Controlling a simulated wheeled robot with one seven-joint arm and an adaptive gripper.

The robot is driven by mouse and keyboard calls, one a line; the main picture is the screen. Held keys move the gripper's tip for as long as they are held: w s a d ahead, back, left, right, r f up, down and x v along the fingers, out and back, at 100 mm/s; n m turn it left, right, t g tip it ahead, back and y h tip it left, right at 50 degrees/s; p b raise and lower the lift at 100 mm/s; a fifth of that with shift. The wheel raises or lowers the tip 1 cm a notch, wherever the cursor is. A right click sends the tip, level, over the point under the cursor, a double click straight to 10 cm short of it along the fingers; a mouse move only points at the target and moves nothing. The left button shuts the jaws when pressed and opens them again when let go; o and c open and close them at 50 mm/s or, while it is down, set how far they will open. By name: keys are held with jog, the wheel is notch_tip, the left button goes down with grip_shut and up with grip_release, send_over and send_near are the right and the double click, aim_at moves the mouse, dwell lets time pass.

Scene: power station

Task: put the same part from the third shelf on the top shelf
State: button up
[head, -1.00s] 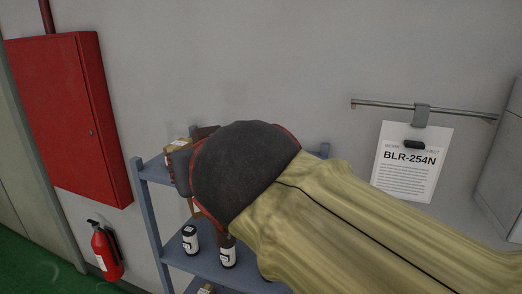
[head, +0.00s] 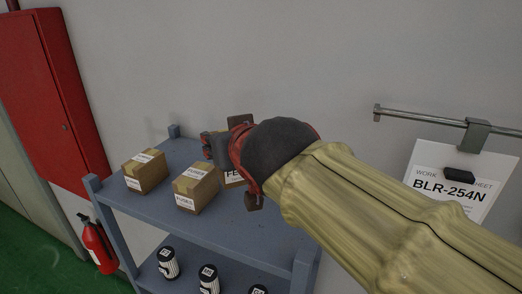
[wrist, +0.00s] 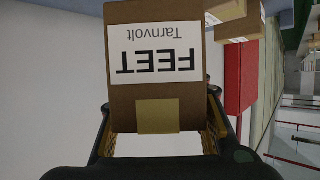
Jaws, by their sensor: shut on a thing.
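My gripper (head: 230,150) is over the back right part of the top shelf (head: 240,228). It is shut on a brown cardboard box (head: 234,178), mostly hidden behind my gripper in the head view. In the wrist view the box (wrist: 155,100) sits between the fingers, and its white label reads "FEET Tarnvolt", upside down in the picture. I cannot tell whether the box touches the shelf. Two similar labelled boxes stand on the top shelf to the left, one at the far left (head: 146,171) and one nearer the middle (head: 196,189). The third shelf is not in view.
Dark canisters with white labels (head: 168,263) stand on the shelf below. A work sheet marked BLR-254N (head: 455,185) hangs from a wall rail (head: 425,118) at right. A red cabinet (head: 50,100) and a fire extinguisher (head: 97,243) are at left. The top shelf's front right is clear.

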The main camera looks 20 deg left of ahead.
jog(key=w+f+p, duration=0.1)
jog(key=w+f, duration=0.1)
jog(key=w+f+p, duration=0.2)
jog(key=w, duration=0.1)
jog(key=w+f+p, duration=0.1)
jog(key=w+f, duration=0.1)
jog(key=w, duration=0.1)
jog(key=shift+a+f, duration=0.1)
jog(key=shift+a, duration=0.15)
jog(key=shift+w+d+f+p, duration=0.1)
jog(key=shift+w+f+p, duration=0.2)
jog(key=shift+f+p, duration=0.35)
jog(key=shift+f+b, duration=0.6)
jog(key=shift+f, duration=0.85)
jog(key=shift+w+f, duration=0.1)
jog(key=o, duration=1.5)
jog(key=shift+f, duration=0.1)
